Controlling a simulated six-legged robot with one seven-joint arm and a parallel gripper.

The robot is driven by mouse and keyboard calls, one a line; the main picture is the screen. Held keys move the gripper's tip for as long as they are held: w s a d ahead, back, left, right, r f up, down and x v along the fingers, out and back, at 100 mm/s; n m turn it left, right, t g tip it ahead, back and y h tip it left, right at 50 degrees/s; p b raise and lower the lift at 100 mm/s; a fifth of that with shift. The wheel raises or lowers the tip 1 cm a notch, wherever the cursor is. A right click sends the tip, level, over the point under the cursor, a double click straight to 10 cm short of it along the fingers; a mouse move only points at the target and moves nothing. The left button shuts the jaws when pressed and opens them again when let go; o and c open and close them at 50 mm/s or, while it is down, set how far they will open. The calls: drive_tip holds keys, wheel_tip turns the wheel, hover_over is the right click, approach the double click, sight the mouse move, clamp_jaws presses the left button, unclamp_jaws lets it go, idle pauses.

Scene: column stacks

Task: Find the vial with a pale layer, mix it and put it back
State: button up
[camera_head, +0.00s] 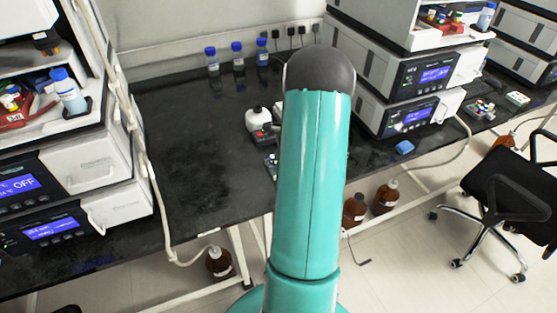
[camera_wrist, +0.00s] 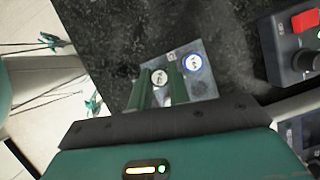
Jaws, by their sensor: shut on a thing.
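In the wrist view my gripper (camera_wrist: 161,85) is shut on a vial with a white cap (camera_wrist: 158,77), which sits between the dark green fingers. The vial's body is mostly hidden by the fingers, so I cannot see any layer in it. A second vial with a blue-rimmed white cap (camera_wrist: 192,62) stands to its right in a small pale rack (camera_wrist: 205,80). I cannot tell whether the held vial is still seated in the rack. In the head view the rack (camera_head: 271,165) shows partly beside my arm, which hides the gripper.
A dark device with a red switch and a knob (camera_wrist: 305,60) is right of the rack. In the head view a white bottle (camera_head: 258,118) stands by it. Blue-capped bottles (camera_head: 238,57) line the back. Instrument stacks flank both sides; the bench (camera_head: 190,150) at left is clear.

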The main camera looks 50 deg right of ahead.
drive_tip(key=shift+f, duration=0.35)
drive_tip(key=o, duration=1.2)
drive_tip(key=shift+w+r, duration=0.1)
drive_tip(key=shift+r, duration=2.9)
